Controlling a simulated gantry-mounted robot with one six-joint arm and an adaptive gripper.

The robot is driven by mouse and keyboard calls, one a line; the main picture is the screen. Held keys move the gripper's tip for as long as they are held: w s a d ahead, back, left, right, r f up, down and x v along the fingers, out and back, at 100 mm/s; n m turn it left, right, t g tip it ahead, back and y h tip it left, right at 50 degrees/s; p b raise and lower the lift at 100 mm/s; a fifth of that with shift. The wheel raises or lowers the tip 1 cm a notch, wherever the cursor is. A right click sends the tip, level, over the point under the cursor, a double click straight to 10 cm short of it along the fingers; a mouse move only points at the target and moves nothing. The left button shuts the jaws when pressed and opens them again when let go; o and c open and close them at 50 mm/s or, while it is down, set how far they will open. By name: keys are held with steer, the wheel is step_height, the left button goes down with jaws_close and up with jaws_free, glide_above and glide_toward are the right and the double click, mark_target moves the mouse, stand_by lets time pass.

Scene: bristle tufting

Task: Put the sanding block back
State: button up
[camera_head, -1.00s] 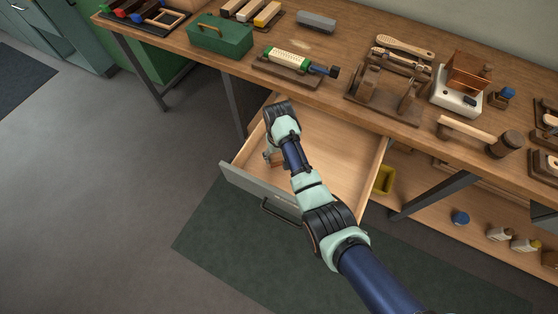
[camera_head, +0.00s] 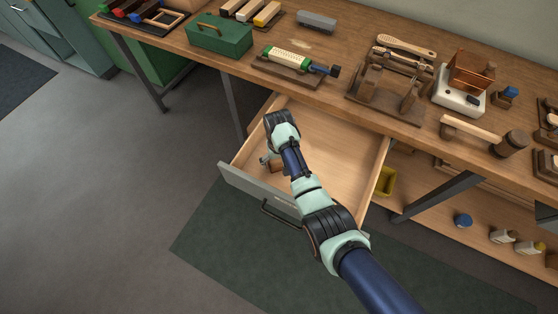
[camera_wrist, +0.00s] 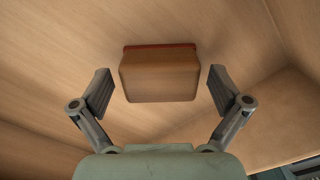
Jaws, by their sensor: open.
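The sanding block (camera_wrist: 160,76) is a brown wooden block with a thin red layer along its far edge. In the wrist view it lies on the pale wooden floor of the open drawer (camera_head: 335,150). My gripper (camera_wrist: 160,90) is open, with one finger on each side of the block and a gap on both sides. In the head view my gripper (camera_head: 270,162) is down inside the drawer at its left part. My arm hides most of the block there; only a bit of brown shows beside the fingers.
The drawer's grey front (camera_head: 255,186) and side walls surround my gripper. The workbench (camera_head: 225,62) above holds a green box (camera_head: 220,36), a brush on a stand (camera_head: 295,64), a grey block (camera_head: 316,22) and a mallet (camera_head: 480,134). A yellow bin (camera_head: 386,181) stands beside the drawer.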

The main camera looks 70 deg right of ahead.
step_height(320, 180, up, 12)
steer(key=p, duration=0.5)
steer(key=shift+r, duration=0.2)
steer(key=w+a+r+n+t+h, duration=0.1)
steer(key=w+a+r+n+t, duration=0.3)
steer(key=w+a, duration=0.55)
steer(key=w+a+r+n+t+h, duration=0.15)
steer(key=w+a+r+t, duration=0.35)
steer(key=a, duration=0.9)
steer(key=s+a+r+n+t+y, duration=0.1)
steer(key=s+a+r+n+t, duration=0.1)
steer(key=a+r, duration=0.5)
steer(key=s+a+r+n+t+y, duration=0.1)
steer(key=s+a+r+n, duration=0.2)
steer(key=a+r, duration=0.4)
steer(key=s+a, duration=0.1)
steer(key=a, duration=0.2)
steer(key=shift+s+a+t, duration=0.15)
steer(key=shift+t, duration=0.25)
steer(key=shift+y, duration=0.25)
